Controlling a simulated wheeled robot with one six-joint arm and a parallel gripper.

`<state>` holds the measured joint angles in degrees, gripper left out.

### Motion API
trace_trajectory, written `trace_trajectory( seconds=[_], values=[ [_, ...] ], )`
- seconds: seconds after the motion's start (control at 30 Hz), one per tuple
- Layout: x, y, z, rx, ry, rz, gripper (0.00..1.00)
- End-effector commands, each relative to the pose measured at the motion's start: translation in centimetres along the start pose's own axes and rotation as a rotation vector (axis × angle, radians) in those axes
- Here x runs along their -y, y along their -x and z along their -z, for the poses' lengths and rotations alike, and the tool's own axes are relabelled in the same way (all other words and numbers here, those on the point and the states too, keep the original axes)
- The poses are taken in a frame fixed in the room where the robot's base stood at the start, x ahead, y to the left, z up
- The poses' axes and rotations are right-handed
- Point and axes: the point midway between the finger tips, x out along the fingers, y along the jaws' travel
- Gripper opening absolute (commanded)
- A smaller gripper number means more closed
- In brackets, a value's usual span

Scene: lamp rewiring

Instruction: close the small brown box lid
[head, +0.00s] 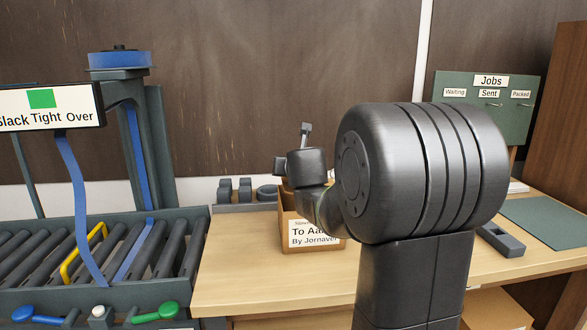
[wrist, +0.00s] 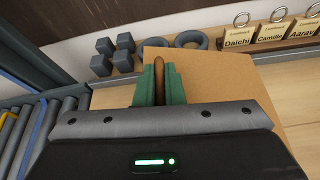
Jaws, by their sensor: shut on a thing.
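The small brown box (head: 284,222) stands on the wooden bench with a white label on its front. My arm hides much of its top and right side in the head view. In the wrist view a flat brown panel, which looks like the box lid (wrist: 225,78), spreads under and to the right of my gripper (wrist: 159,84). The green fingers are closed on a narrow brown piece between them, seemingly part of the lid. The head view does not show the fingertips or how far the lid is tilted.
A roller conveyor (head: 165,262) with a blue strap and coloured levers stands at the left. Dark weights (wrist: 115,52) and rings lie behind the box. A green jobs board (head: 487,110) stands back right; a grey block (head: 500,240) lies right.

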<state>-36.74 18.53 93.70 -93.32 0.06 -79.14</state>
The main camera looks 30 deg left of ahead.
Motion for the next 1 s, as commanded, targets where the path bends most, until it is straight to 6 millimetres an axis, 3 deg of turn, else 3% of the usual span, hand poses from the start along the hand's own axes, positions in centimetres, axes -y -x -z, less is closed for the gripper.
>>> trace_trajectory(
  seconds=[1.0],
  values=[
    [-1.1,-1.8,4.5,-0.001,0.285,0.117,0.00]
  ],
)
